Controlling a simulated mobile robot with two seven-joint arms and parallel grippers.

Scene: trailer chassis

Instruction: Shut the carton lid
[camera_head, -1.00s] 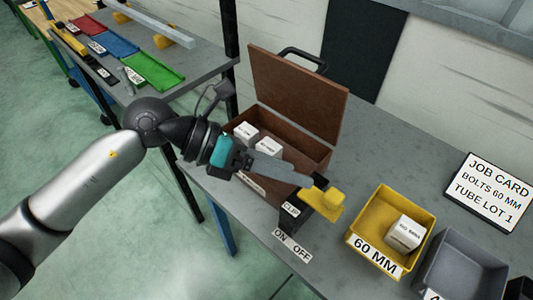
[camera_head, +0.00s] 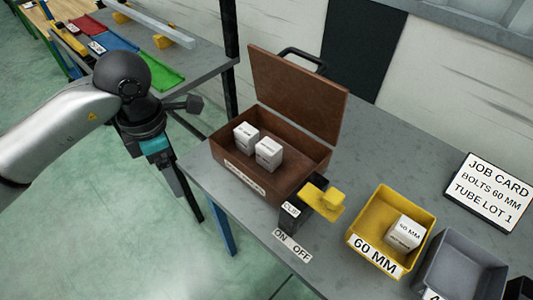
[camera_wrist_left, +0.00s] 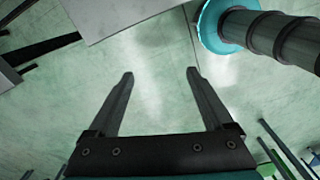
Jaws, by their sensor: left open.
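A brown box (camera_head: 225,150) stands on the grey workbench in the head view. Its lid (camera_head: 297,95) is hinged at the back and stands up, wide open. Two small white cartons (camera_head: 268,154) sit inside the box, and a label is on its front wall. My left gripper (camera_head: 190,205) hangs beyond the bench's left edge, to the left of the box and apart from it. In the left wrist view its two fingers (camera_wrist_left: 160,75) are spread, with only floor between them. My right gripper is not in view.
A yellow clamp-like fixture (camera_head: 328,200) stands close to the box's front right corner. A yellow bin (camera_head: 357,222) holding a white carton and a grey bin (camera_head: 430,262) are farther right. A dark handle (camera_head: 303,55) shows behind the lid. Another bench (camera_head: 205,65) is at upper left.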

